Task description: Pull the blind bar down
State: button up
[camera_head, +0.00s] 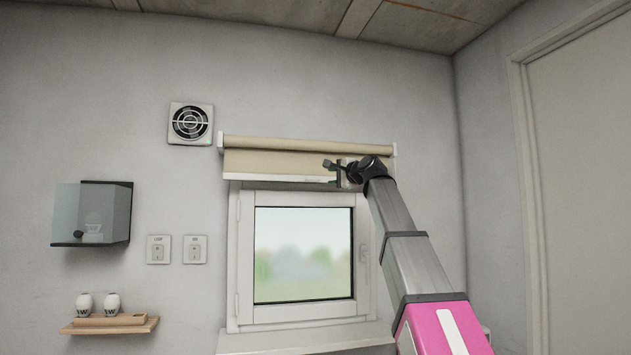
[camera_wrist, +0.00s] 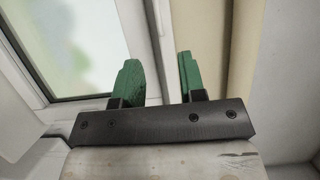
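The blind bar (camera_head: 280,179) is a thin white bar along the lower edge of the short beige blind fabric (camera_head: 265,163), above the window in the head view. My gripper (camera_head: 333,171) is at the right part of the bar, at about its height. In the wrist view, my gripper's two green fingers (camera_wrist: 160,78) stand apart, with a gap between them. The beige fabric (camera_wrist: 213,45) shows just right of the fingers there. The bar's place relative to the fingertips is hard to tell, and the head view hides part of the bar behind my gripper.
The closed window (camera_head: 303,254) is below the blind, with a sill (camera_head: 305,338) under it. A glass-fronted cabinet (camera_head: 92,214), switches (camera_head: 177,249), a vent fan (camera_head: 190,123) and a small shelf (camera_head: 110,326) are on the left wall area. A door (camera_head: 585,190) is at right.

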aim_at(316, 179)
jog(key=x, duration=1)
jog(key=shift+w, duration=0.1)
jog(key=shift+c, duration=0.3)
jog(key=shift+f, duration=0.1)
grip_shut()
